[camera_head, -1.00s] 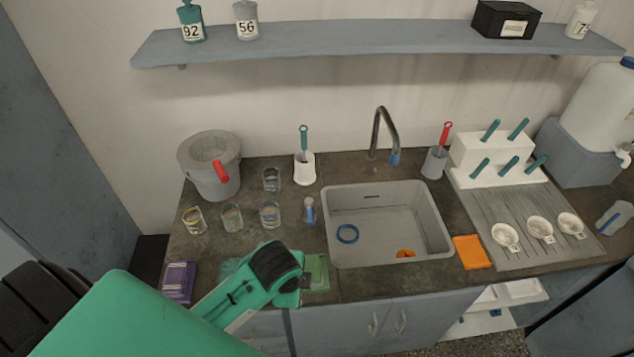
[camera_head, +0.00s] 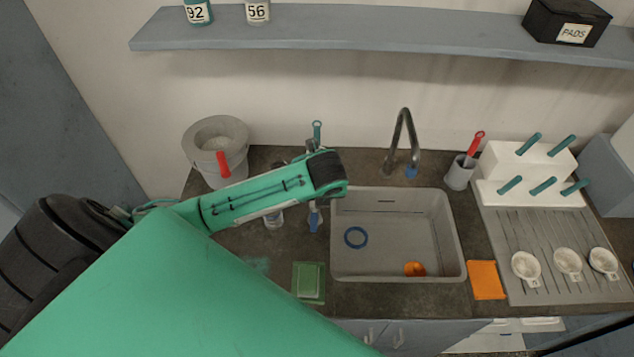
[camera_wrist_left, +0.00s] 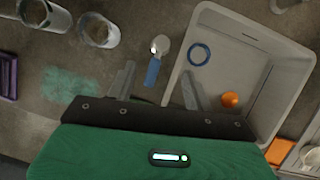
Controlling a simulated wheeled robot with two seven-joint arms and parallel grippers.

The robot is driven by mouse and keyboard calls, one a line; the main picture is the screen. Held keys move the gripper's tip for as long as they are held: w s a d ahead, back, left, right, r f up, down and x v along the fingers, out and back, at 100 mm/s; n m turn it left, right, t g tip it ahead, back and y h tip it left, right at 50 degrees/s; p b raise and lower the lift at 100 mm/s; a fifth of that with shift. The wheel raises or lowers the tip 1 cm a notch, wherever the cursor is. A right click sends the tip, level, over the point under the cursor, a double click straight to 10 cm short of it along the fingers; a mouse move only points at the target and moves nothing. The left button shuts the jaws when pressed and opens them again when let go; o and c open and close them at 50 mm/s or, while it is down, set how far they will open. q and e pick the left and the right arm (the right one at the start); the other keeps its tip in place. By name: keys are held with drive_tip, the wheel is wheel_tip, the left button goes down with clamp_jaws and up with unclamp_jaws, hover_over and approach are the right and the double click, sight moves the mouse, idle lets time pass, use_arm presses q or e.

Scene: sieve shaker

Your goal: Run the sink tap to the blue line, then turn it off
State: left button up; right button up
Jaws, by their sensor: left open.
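The sink (camera_head: 400,230) is a grey basin set in the dark counter, also at right in the left wrist view (camera_wrist_left: 255,40). A blue ring (camera_head: 356,237) and an orange piece (camera_head: 414,269) lie in it. I cannot make out a blue line. My left gripper (camera_wrist_left: 157,85) is open and empty above the counter, left of the sink, near a small blue-handled item (camera_wrist_left: 153,68). The right gripper is out of view.
A grey bucket (camera_head: 216,140) with a red handle stands at the back left. A cup with a red-handled tool (camera_head: 462,168) stands right of the tap. A green pad (camera_head: 308,282) and an orange cloth (camera_head: 486,280) lie at the front. Glasses (camera_wrist_left: 98,30) stand left of my gripper.

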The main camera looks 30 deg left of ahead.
sight(314, 215)
use_arm(q)
drive_tip(key=x, duration=0.4)
drive_tip(key=shift+w+d+p, duration=0.1)
drive_tip(key=shift+w+p, duration=0.05)
drive_tip(key=shift+p, duration=0.2)
drive_tip(key=p+x, duration=0.1)
drive_tip(key=x, duration=0.4)
drive_tip(key=shift+w+f, duration=0.15)
drive_tip(key=shift+f, duration=0.3)
drive_tip(key=c, duration=0.9)
drive_tip(key=shift+c, duration=0.9)
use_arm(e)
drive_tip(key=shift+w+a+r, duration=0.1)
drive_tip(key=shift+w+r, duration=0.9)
use_arm(q)
drive_tip(key=shift+a, duration=0.2)
